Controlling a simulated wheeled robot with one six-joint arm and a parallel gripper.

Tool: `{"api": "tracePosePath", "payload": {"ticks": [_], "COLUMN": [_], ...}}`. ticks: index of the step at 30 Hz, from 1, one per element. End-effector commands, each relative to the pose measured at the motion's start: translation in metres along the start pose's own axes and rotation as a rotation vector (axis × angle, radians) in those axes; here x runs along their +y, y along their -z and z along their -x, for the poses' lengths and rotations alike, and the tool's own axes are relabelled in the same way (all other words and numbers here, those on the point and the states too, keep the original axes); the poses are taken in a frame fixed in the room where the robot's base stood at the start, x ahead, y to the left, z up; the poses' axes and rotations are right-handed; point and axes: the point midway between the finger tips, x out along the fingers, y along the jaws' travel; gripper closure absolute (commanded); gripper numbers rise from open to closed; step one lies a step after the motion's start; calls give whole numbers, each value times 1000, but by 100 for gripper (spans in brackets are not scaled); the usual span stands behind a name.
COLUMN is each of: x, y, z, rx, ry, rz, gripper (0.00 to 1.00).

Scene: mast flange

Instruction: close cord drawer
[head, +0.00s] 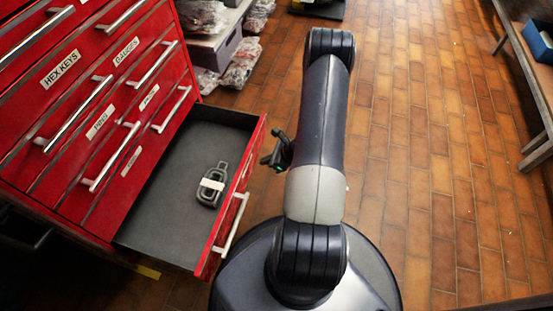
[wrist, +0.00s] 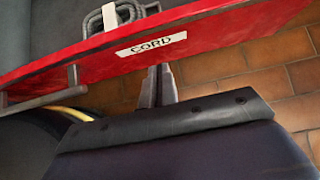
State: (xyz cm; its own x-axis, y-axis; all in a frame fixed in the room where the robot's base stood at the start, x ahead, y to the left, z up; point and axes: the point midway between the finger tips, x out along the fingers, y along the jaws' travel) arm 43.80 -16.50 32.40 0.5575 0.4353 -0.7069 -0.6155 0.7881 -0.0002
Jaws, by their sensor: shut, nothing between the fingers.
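The cord drawer (head: 150,225) is pulled out from the lower part of the red cabinet in the head view. A grey coiled cord with a white band (head: 212,185) lies inside it. The drawer's red front shows in the wrist view (wrist: 225,25) with a "CORD" label (wrist: 151,44). Its handle is at the left there (wrist: 45,98). My gripper (wrist: 159,68) is shut and empty, its fingertips at the front's edge just below the label; I cannot tell whether they touch. In the head view my arm largely hides the gripper.
The other cabinet drawers (head: 100,100) look shut. Bagged goods and a grey bin (head: 215,45) stand behind the cabinet. A bench with a blue box (head: 538,42) is at the far right. The brown tiled floor (head: 430,150) between is clear.

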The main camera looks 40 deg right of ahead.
Motion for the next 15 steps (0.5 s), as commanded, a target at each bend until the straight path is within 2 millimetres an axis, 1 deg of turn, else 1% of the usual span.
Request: {"api": "tracePosePath", "payload": {"ticks": [1,3,6,9,15], "x": [1,0,0,0,0], "y": [-1,-10,-19,-24,-28], "z": [-11,-16,-24,-29,-32], "rx": [0,0,0,1,1], "ry": [-3,-2,-2,-1,0], "rz": [2,4,2,1,-2], "gripper": [100,100,100,100,100]}}
